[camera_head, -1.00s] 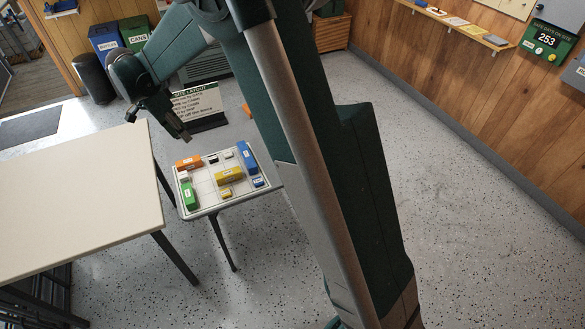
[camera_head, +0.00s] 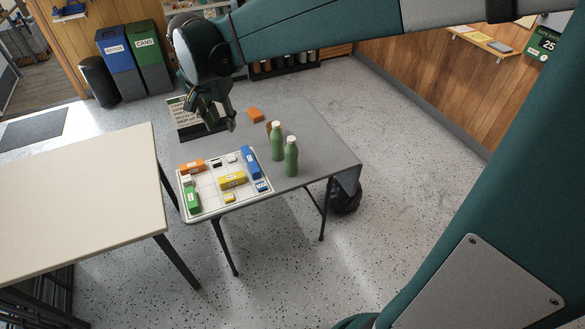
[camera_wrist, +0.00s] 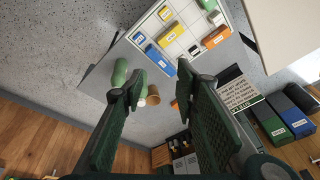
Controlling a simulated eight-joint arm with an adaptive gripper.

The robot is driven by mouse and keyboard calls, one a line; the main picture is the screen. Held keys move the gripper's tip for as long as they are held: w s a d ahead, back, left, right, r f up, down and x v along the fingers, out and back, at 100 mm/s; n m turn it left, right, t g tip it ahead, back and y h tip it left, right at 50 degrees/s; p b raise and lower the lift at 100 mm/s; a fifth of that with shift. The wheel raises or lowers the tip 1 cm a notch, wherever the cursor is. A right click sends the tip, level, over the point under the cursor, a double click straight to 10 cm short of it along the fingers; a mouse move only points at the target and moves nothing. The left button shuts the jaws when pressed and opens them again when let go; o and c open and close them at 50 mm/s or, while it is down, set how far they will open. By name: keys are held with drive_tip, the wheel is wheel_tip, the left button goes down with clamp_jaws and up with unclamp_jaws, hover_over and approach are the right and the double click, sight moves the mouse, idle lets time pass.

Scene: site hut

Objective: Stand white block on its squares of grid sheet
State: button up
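The grid sheet (camera_head: 208,185) lies on the near left part of the grey table and bears several coloured blocks. A small white block (camera_head: 187,179) appears to sit on its left side, between the orange block (camera_head: 192,166) and the green block (camera_head: 192,197). A small whitish shape in the wrist view (camera_wrist: 217,19) seems to be the same block; whether it stands or lies is too small to tell. My gripper (camera_head: 230,122) is above the far part of the table, behind the sheet. Its fingers in the wrist view (camera_wrist: 160,85) are wide apart with nothing held.
Two green bottles (camera_head: 291,157) stand right of the sheet, beside a brownish cylinder. An orange block (camera_head: 255,115) lies farther back. Yellow (camera_head: 232,181), blue (camera_head: 250,162) and dark (camera_head: 217,163) blocks occupy other squares. A layout sign (camera_head: 185,122) stands behind. The cream table (camera_head: 75,190) is bare.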

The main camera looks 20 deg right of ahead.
drive_tip(key=s+d+n+t, duration=0.2)
drive_tip(key=s+d+n, duration=0.2)
drive_tip(key=s, duration=0.9)
drive_tip(key=s+d+n+t+y, duration=0.1)
drive_tip(key=s+d+n, duration=0.3)
drive_tip(key=s, duration=1)
drive_tip(key=shift+d+f+n+t, duration=0.3)
drive_tip(key=shift+d+f+t, duration=0.25)
drive_tip(key=shift+d, duration=1.15)
drive_tip(key=shift+r, duration=0.1)
